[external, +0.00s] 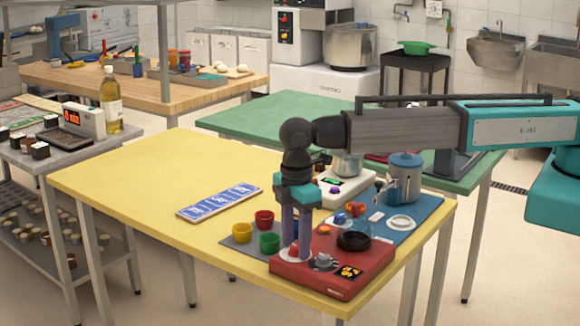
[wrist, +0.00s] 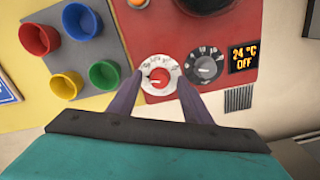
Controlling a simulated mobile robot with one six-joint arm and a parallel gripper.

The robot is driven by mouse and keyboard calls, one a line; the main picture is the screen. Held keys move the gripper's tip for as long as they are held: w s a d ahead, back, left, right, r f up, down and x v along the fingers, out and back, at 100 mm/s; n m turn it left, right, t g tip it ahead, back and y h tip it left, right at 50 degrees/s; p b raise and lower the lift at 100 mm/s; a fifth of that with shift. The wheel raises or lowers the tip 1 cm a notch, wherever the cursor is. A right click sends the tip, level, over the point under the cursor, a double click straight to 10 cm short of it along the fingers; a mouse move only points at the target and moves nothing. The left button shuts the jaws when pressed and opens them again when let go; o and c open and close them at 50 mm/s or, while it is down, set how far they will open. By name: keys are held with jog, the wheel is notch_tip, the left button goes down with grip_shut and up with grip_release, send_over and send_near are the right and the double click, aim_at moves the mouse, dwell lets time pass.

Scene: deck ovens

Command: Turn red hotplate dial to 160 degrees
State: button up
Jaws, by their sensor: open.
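The red hotplate (external: 330,283) sits at the front right end of the yellow table, with a black round plate (external: 353,240) on top. Its front has a red-centred dial with a white numbered ring (wrist: 158,76) and, to the right, a dark grey numbered dial (wrist: 204,66). The display (wrist: 243,56) reads 24 °C OFF. My gripper (wrist: 157,88) is open and points down at the red-centred dial, one purple finger on each side of it. I cannot tell whether the fingers touch it. In the external view my gripper (external: 296,250) hides part of that dial.
Red, yellow, blue and green cups (wrist: 81,21) stand on a grey mat left of the hotplate. A blue mat (external: 425,207) with a blue pot (external: 404,180) lies behind it. A blue printed strip (external: 218,202) lies on the otherwise clear left of the table.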

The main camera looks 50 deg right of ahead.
jog(key=c, duration=1.1)
jog(key=shift+o, duration=0.2)
jog(key=shift+m, duration=0.4)
jog(key=m+b, duration=0.1)
jog(key=m, duration=0.2)
jog(key=shift+m+b, duration=0.5)
jog(key=shift+m, duration=1.2)
